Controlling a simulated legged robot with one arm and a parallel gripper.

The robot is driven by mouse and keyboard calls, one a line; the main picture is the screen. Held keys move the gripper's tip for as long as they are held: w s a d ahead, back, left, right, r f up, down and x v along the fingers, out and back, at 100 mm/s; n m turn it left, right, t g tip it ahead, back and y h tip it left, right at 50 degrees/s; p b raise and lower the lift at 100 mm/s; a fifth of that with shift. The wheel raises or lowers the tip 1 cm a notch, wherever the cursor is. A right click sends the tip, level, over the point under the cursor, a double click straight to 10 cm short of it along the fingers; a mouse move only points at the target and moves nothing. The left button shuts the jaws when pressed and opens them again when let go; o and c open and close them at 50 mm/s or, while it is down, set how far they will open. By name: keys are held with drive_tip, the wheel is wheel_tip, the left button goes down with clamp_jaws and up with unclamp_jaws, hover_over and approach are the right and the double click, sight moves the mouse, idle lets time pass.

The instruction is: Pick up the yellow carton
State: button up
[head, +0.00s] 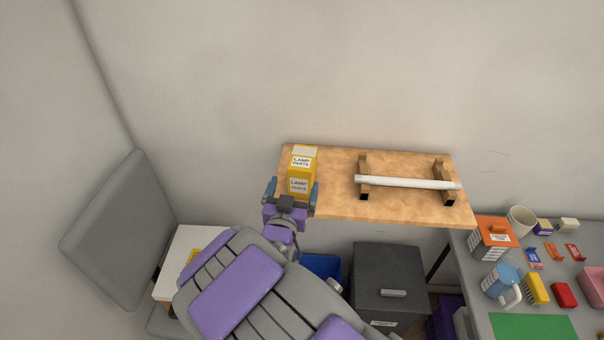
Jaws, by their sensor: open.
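The yellow carton (302,172) stands upright at the left end of a wooden shelf (333,204). It has white labels reading "LAMP PARTS" on its top and front. My gripper (292,191) is open at the carton's near side. Its two blue fingers show at the left and right of the carton's lower part. I cannot tell whether they touch it. My gripper and wrist hide the carton's lowest edge.
A white tube (407,183) rests on two wooden brackets on the shelf's right. A grey cabinet (387,286) stands below. At right, a grey table (490,308) holds an orange box (495,237), mugs and small parts. A grey chair back (118,230) stands left.

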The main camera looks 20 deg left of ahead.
sight(298, 175)
drive_tip(key=w, duration=0.5)
drive_tip(key=shift+a+b, duration=0.35)
drive_tip(key=w, duration=0.1)
drive_tip(key=w+b, duration=0.1)
drive_tip(key=w, duration=0.2)
drive_tip(key=shift+w+a+f, duration=0.1)
drive_tip(key=shift+a+f, duration=0.05)
drive_tip(key=shift+f, duration=0.2)
drive_tip(key=shift+w+a+r, duration=0.15)
drive_tip(key=shift+w+r, duration=0.05)
drive_tip(key=shift+w, duration=0.3)
drive_tip(key=c, duration=1.2)
